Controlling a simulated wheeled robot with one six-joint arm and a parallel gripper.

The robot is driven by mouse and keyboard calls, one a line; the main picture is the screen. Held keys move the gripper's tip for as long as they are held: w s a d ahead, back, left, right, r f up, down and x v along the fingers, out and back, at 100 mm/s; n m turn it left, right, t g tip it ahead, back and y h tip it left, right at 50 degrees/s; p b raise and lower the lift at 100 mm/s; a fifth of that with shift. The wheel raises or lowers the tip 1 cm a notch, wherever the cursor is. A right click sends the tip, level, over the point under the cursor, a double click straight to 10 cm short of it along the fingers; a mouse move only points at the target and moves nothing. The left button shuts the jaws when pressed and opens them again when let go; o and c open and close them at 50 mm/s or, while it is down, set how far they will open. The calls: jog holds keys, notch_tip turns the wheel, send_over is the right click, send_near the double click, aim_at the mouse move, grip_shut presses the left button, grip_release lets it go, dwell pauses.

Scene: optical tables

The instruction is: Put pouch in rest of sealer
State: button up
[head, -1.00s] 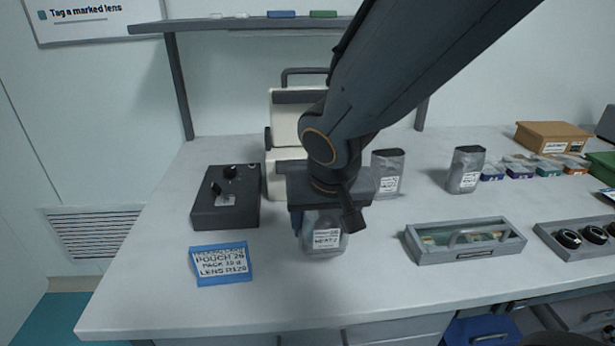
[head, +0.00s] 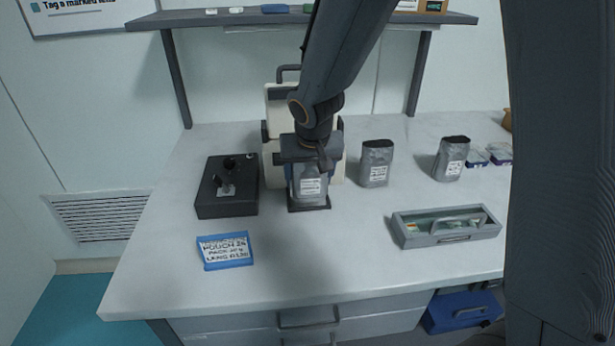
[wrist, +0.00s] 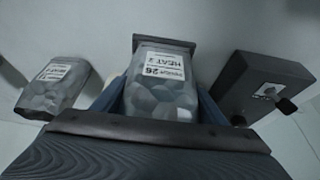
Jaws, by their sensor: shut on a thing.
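The grey pouch (head: 311,186) with a white label hangs upright in my gripper (head: 309,172). In the wrist view, the pouch (wrist: 160,100) sits between my two blue fingers, and its label reads 26 and HEAT 2. My gripper is shut on it. The white sealer (head: 286,104) stands right behind, partly hidden by my arm and gripper. The sealer's dark rest (head: 311,207) shows just under the pouch; its edge (wrist: 165,42) also shows beyond the pouch in the wrist view. I cannot tell whether the pouch's bottom touches the rest.
A black control box (head: 226,190) stands close left of the sealer. Two other grey pouches (head: 376,165) (head: 451,160) stand to the right. A blue-edged card (head: 226,252) lies front left, and a grey tray (head: 446,240) front right. The table's front middle is clear.

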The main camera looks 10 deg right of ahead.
aim_at(309, 164)
jog(key=shift+w+p, duration=0.4)
jog(key=shift+w, duration=0.95)
jog(key=shift+f, duration=1.7)
jog(key=shift+c, duration=0.6)
jog(key=shift+f+b, duration=0.15)
jog(key=shift+b, duration=0.2)
jog(key=o, duration=1.4)
jog(key=shift+s, duration=0.1)
jog(key=shift+c, duration=0.2)
jog(key=v, duration=1.2)
jog(key=s+d+f+g, duration=0.1)
jog(key=s+d+f, duration=0.1)
jog(key=s+d, duration=0.2)
jog(key=s+d+f+g, duration=0.1)
jog(key=s+d+f, duration=0.2)
jog(key=s, duration=0.4)
jog(key=s+d+f+g, duration=0.1)
jog(key=s+d+f, duration=0.1)
jog(key=s+d, duration=0.3)
jog(key=shift+s+f+g, duration=0.3)
jog(key=shift+s+g, duration=0.1)
jog(key=shift+s, duration=0.2)
